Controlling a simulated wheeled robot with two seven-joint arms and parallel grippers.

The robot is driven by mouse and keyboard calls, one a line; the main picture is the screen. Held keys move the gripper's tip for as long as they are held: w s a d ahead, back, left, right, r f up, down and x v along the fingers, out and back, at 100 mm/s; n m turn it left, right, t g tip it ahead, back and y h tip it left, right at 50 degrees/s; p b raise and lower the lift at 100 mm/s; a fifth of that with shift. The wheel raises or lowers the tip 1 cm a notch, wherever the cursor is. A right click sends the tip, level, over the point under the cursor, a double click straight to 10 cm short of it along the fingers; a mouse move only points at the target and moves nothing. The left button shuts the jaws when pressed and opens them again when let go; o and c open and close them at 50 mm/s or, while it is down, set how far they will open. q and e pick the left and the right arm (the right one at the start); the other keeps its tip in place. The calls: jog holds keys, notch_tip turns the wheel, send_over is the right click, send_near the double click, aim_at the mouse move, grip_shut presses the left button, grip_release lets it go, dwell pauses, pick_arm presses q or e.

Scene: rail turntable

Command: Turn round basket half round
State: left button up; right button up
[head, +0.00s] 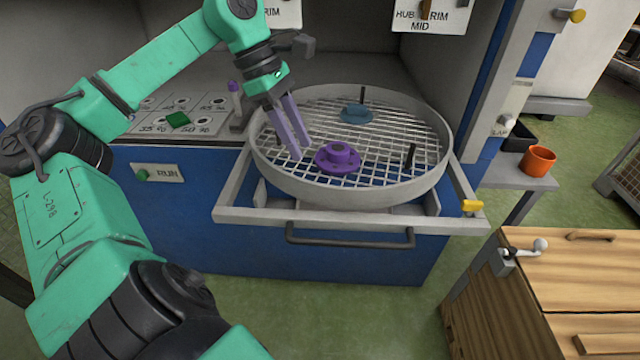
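The round basket (350,191) is a grey ring with a wire mesh floor, set in a pulled-out frame (262,217) at the front of a blue machine. A purple flanged hub (338,158) lies on the mesh near the middle, and a blue round part (356,113) lies towards the back. Dark upright pegs stand at the back (362,94) and right (410,156) of the basket. My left gripper (302,152) points down over the basket's left part, left of the purple hub. Its two purple fingers are apart, with nothing visibly held. Whether the fingertips touch the mesh is unclear. My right gripper is out of view.
A dark handle bar (350,239) runs along the frame's front, and a yellow piece (472,206) sits at its right corner. An orange cup (538,161) and a wooden cabinet (570,270) stand right.

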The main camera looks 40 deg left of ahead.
aim_at(319, 184)
pick_arm(q)
jog(key=b+x, duration=0.2)
jog(key=x, duration=0.8)
jog(key=shift+f, duration=0.15)
jog(key=shift+w+d+f, duration=0.1)
jog(key=shift+d+f, duration=0.1)
jog(key=shift+f, duration=0.2)
grip_shut()
jog(key=shift+r, duration=0.1)
dwell(0.4)
